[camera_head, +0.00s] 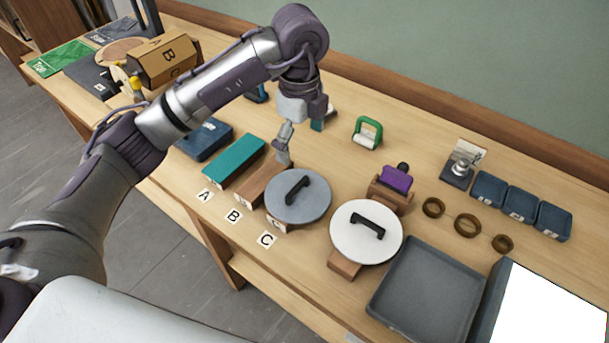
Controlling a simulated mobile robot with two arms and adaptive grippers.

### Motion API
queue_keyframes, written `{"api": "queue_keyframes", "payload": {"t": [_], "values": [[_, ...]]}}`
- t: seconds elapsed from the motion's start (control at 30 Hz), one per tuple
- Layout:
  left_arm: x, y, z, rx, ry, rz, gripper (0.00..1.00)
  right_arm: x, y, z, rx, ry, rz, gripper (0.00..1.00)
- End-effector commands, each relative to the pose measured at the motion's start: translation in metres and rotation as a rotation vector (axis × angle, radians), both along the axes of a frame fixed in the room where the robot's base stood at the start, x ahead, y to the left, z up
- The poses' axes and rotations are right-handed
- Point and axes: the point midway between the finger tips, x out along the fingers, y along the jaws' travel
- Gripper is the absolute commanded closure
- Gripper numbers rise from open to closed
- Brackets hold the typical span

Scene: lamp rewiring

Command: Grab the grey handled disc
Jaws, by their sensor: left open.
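The grey handled disc (287,205) has a black bar handle across its top and rests on a wooden block near the middle of the table. A white disc (350,238) with a similar black handle lies just to its right on another wooden block. My left gripper (284,154) points down just behind the grey disc, above the wooden block in the B row, and is open. Its fingers look small and partly overlap in this view, and nothing shows between them. My right gripper is not in view.
A teal block (234,161) lies left of the gripper. A purple-topped item (397,179) and brown rings (467,226) lie to the right. A dark empty tray (428,290) is at front right, with small blue bins (520,204) behind. A green-handled item (367,132) stands at the back.

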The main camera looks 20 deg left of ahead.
Motion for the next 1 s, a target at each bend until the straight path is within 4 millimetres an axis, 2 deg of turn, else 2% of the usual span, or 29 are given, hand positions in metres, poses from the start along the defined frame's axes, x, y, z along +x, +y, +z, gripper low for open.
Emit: {"api": "queue_keyframes", "payload": {"t": [0.07,0.3,0.4,0.47,0.57,0.73,0.9,1.0], "values": [[-0.001,0.001,-0.011,0.006,0.007,0.003,0.00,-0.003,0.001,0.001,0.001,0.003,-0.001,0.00],[-0.003,0.001,-0.057,0.003,0.008,0.000,0.00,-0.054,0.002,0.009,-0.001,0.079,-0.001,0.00],[-0.002,0.001,-0.072,0.001,0.007,0.000,0.00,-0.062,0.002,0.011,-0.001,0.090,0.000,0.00],[-0.002,0.001,-0.077,0.002,0.005,0.000,0.00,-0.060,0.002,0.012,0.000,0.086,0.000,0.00],[-0.002,0.001,-0.082,0.000,0.003,-0.002,0.00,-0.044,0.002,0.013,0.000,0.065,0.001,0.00],[-0.002,0.006,-0.100,0.002,0.009,0.000,0.00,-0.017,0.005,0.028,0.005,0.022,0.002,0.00],[0.000,0.008,-0.125,0.000,0.005,-0.002,0.00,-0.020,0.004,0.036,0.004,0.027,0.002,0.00],[-0.001,0.009,-0.133,0.001,0.005,-0.003,0.00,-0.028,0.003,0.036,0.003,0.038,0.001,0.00]]}}
